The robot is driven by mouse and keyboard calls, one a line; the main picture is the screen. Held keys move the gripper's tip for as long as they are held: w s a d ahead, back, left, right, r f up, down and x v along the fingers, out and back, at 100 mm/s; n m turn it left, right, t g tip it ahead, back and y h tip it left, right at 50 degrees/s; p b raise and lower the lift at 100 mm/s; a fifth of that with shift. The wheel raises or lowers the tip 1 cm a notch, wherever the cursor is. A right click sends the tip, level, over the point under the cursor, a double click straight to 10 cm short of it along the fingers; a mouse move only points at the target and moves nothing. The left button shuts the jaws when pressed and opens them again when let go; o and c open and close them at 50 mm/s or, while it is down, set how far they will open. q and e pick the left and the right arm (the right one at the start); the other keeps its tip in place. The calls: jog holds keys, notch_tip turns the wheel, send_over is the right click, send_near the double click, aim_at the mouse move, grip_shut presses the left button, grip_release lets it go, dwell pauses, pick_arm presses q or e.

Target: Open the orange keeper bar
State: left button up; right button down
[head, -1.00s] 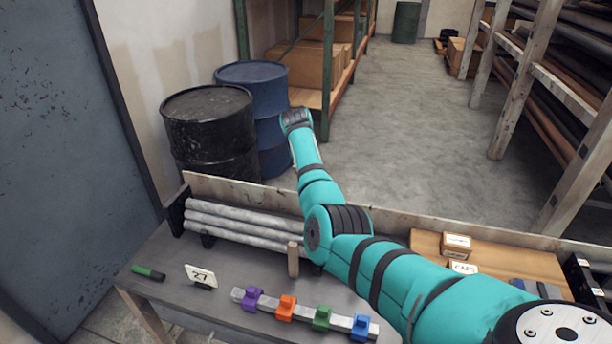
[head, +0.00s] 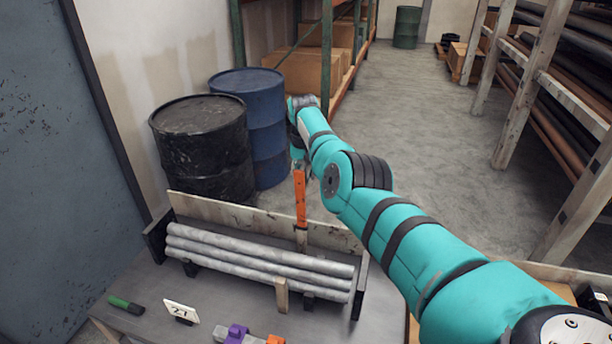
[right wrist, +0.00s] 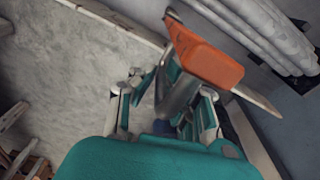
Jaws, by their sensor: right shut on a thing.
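The orange keeper bar (head: 300,197) stands upright at the back edge of the pipe rack in the head view, behind the grey pipes (head: 260,262). In the right wrist view, its orange part (right wrist: 205,58) lies slanted near the top, with a grey rod below it. My right gripper (right wrist: 160,98) is shut on the bar around this rod; the exact contact is partly hidden. In the head view, my right arm comes in from the right and its wrist hangs just above the bar's top; the fingers are hard to make out there. My left gripper is not in view.
A black drum (head: 203,150) and a blue drum (head: 250,120) stand behind the bench. The pipes lie between short posts.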

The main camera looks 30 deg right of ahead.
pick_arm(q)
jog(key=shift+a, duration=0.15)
pick_arm(e)
jog(key=shift+s+f, duration=0.1)
jog(key=shift+f, duration=0.05)
jog(key=c, duration=1.4)
grip_release()
jog(key=shift+s, duration=0.1)
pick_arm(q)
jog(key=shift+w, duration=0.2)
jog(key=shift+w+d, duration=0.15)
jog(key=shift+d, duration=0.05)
pick_arm(e)
jog(key=shift+a, duration=0.1)
jog(key=shift+w+a, duration=0.15)
jog(key=shift+w, duration=0.15)
jog(key=shift+r, duration=0.2)
jog(key=r, duration=1.1)
jog(key=shift+s+a+r, duration=0.25)
jog(key=shift+s+a, duration=0.1)
jog(key=shift+a, duration=0.05)
